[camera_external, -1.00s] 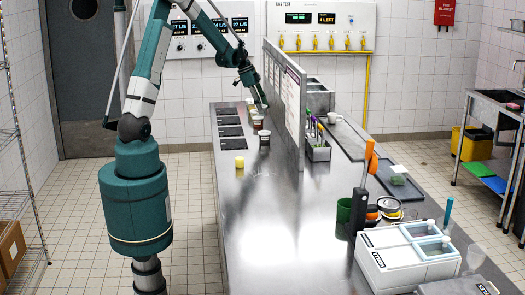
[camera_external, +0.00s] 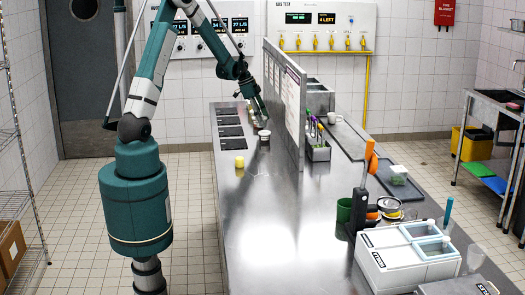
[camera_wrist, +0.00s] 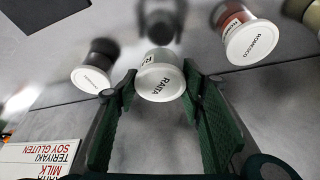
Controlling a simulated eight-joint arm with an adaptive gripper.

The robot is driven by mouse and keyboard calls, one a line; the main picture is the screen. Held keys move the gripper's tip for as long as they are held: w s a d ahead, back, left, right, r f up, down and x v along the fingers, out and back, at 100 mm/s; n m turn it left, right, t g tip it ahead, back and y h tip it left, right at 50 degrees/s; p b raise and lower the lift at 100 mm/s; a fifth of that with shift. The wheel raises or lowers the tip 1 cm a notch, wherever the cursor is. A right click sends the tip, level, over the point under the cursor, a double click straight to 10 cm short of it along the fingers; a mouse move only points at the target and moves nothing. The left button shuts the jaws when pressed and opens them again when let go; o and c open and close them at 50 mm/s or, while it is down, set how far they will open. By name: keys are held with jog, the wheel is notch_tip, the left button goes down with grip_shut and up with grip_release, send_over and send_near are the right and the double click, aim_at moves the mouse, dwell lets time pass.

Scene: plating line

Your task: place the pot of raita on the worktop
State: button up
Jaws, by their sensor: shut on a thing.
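The pot of raita (camera_wrist: 160,80) has a white lid marked RAITA and sits between the two green fingers of my gripper (camera_wrist: 158,92) in the wrist view. The gripper is shut on it. In the external view my gripper (camera_external: 263,119) is low over the far part of the steel worktop (camera_external: 265,235), beside the upright partition. The raita pot is not clearly distinguishable there. I cannot tell whether its base touches the worktop.
In the wrist view a dark pot (camera_wrist: 96,66) stands close left and a red romesco pot (camera_wrist: 247,33) right. An allergen card (camera_wrist: 42,155) lies lower left. The partition (camera_external: 284,105) is just right of the gripper.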

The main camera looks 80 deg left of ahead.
jog(key=shift+f, duration=1.9)
jog(key=shift+f, duration=0.15)
jog(key=o, duration=0.9)
jog(key=shift+v, duration=6.2)
jog(key=shift+d, duration=0.1)
